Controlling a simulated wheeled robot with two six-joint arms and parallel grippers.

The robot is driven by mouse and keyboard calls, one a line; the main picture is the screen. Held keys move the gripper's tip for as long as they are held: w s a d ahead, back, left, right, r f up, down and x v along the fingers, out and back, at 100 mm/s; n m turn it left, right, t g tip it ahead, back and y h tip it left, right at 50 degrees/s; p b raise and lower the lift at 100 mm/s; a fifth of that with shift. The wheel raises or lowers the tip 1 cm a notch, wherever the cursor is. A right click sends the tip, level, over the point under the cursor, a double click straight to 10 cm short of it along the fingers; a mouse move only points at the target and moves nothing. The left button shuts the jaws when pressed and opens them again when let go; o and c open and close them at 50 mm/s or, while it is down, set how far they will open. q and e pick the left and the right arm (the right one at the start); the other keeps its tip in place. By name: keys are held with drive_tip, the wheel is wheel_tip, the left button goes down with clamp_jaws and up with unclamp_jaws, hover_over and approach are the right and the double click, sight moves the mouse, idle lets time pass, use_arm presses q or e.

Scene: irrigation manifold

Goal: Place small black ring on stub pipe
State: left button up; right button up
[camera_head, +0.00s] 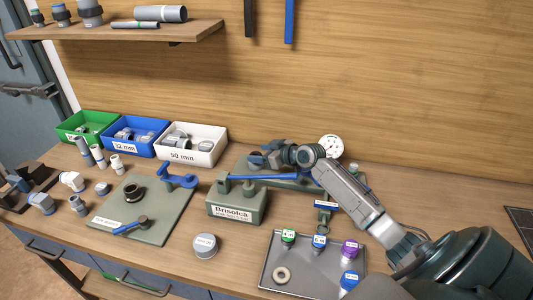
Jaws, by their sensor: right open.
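A dark ring-shaped piece (134,191) sits on the flat green plate (165,222) at the left of the bench. It looks like a collar around a short upright opening; I cannot tell ring from stub pipe here. My right gripper (267,157) reaches in from the lower right, over the green base behind the block marked Brisolca (238,208). It is open; its dark fingers overlap dark parts there, so their contact is unclear. It is apart from the dark ring-shaped piece, to its right. My left gripper is not in view.
Green (68,137), blue (112,146) and white (217,157) bins of fittings stand at the back left. A grey tray (318,278) holds coloured caps and a pale ring (282,274). A grey cap (205,246) stands left of it. Loose fittings lie at the left.

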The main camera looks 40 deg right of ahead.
drive_tip(key=shift+r+p, duration=0.3)
drive_tip(key=shift+r, duration=0.05)
drive_tip(key=shift+s+d, duration=0.2)
drive_tip(key=shift+s, duration=0.05)
drive_tip(key=b+v, duration=0.2)
drive_tip(key=v, duration=0.9)
drive_tip(key=shift+s, duration=0.2)
